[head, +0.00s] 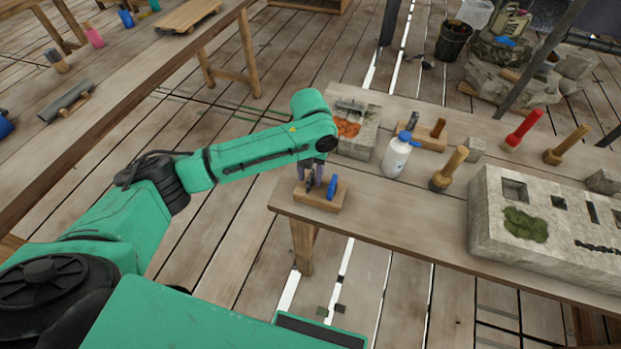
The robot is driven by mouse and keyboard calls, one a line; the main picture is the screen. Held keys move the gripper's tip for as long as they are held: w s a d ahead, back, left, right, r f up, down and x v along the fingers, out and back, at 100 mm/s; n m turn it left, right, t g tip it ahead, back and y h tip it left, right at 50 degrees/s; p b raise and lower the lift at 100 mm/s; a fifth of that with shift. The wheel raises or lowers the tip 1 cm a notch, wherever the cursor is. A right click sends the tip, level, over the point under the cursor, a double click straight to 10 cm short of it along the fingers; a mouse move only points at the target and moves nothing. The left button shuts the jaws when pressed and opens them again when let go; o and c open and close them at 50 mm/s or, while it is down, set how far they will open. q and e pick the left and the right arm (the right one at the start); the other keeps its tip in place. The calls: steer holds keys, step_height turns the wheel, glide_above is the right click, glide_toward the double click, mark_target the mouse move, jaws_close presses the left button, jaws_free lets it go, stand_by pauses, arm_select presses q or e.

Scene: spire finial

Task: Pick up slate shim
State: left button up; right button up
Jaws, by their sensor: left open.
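My left gripper (311,177) points down over a small wooden block (322,201) at the near left corner of the workbench. It is open. A blue piece (332,186) stands on the block just right of the fingers. Something dark shows at the fingertips, but I cannot tell whether it is the slate shim or part of the gripper. I cannot make out the slate shim for certain. My right gripper is not in view.
Behind the block are a stone block with an orange patch (347,128) and a white bottle with a blue cap (397,157). A wooden-handled brush (449,169) stands further right. A large stone block (550,224) fills the right side. The bench front (400,215) is clear.

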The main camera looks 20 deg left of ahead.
arm_select(q)
steer(key=shift+f, duration=0.1)
steer(key=c, duration=0.4)
jaws_close()
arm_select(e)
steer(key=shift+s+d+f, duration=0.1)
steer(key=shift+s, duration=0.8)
